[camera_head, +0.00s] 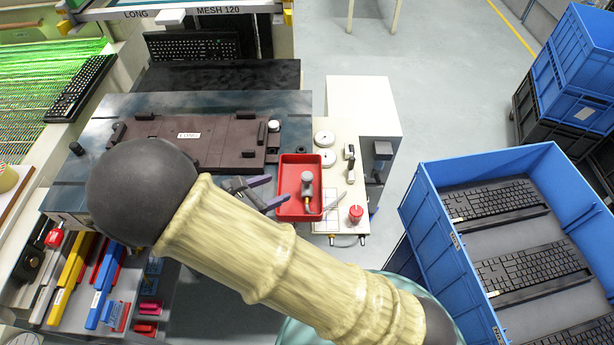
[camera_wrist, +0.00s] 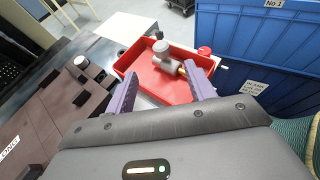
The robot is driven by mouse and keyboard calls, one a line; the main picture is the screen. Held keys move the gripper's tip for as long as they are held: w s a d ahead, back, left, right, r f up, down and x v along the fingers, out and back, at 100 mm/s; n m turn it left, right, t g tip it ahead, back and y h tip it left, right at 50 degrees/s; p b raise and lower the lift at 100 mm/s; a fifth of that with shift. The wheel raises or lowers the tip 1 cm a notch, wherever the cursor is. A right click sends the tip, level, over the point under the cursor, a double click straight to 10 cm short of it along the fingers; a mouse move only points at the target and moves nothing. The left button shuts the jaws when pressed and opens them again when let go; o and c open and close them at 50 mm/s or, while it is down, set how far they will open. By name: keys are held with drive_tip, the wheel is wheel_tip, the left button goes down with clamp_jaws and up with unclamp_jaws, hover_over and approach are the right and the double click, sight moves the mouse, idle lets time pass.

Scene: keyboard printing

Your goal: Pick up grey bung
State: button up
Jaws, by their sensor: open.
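In the wrist view my gripper (camera_wrist: 159,70) reaches over the near part of the tray. I cannot tell its exact height above the tray. My own arm hides part of the head view.
A dark brown fixture plate (camera_head: 215,143) lies left of the tray. White round discs (camera_head: 324,138) and a red-capped container (camera_head: 355,214) stand near the tray. A blue crate (camera_head: 430,215) holding keyboards is at the right. Open floor (camera_head: 440,70) lies behind.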

sight(312, 175)
drive_tip(key=p+x, duration=0.1)
drive_tip(key=x, duration=0.7)
drive_tip(key=shift+w+d+f, duration=0.15)
drive_tip(key=shift+d+f, duration=0.05)
drive_tip(key=shift+d, duration=0.05)
drive_tip(key=shift+w+d, duration=0.1)
drive_tip(key=p+x, duration=0.1)
drive_tip(key=x, duration=0.4)
drive_tip(key=shift+f, duration=0.2)
drive_tip(key=c, duration=1.1)
drive_tip(key=shift+r, duration=0.1)
